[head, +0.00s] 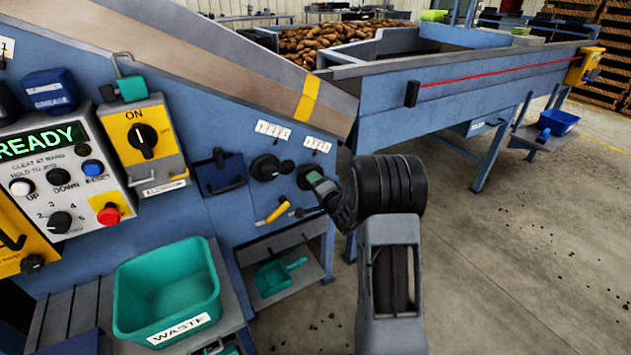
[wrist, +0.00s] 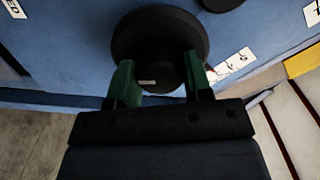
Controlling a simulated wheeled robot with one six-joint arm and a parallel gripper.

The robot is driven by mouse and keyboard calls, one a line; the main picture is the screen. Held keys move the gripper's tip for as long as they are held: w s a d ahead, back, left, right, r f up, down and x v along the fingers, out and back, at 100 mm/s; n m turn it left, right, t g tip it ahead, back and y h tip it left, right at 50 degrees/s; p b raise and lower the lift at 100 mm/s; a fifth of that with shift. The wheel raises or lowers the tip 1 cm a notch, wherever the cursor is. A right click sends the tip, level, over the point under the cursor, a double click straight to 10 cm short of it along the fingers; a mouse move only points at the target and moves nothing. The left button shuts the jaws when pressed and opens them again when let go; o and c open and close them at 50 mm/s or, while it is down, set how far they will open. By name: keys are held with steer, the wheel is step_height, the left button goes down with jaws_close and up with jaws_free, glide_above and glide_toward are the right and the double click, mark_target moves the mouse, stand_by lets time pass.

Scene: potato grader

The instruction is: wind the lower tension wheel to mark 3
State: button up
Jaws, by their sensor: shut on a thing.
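The tension wheel at my gripper (head: 318,184) is a dark round wheel (head: 304,174) on the blue side panel, the right and slightly lower one of two. In the wrist view this black wheel (wrist: 158,32) fills the upper middle, and the green fingers of my gripper (wrist: 159,80) are shut on it from both sides. A white scale plate (head: 317,144) sits above it. The plate also shows in the wrist view (wrist: 231,65), with a small red mark; its numbers are too blurred to read. The fingers hide part of the wheel.
The other dark wheel (head: 265,167) is close on the left, under its own plate (head: 273,130). A yellow handle (head: 277,209) projects below. A control box (head: 62,185) reads READY. A green waste bin (head: 125,295) stands lower left; open floor lies right.

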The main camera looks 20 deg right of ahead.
steer(key=shift+m, duration=0.6)
steer(key=o, duration=0.9)
steer(key=s, duration=0.4)
steer(key=s+d+p, duration=0.1)
steer(key=s, duration=0.4)
steer(key=s+p, duration=0.1)
steer(key=s, duration=0.3)
steer(key=shift+s+d, duration=0.25)
steer(key=shift+s, duration=0.15)
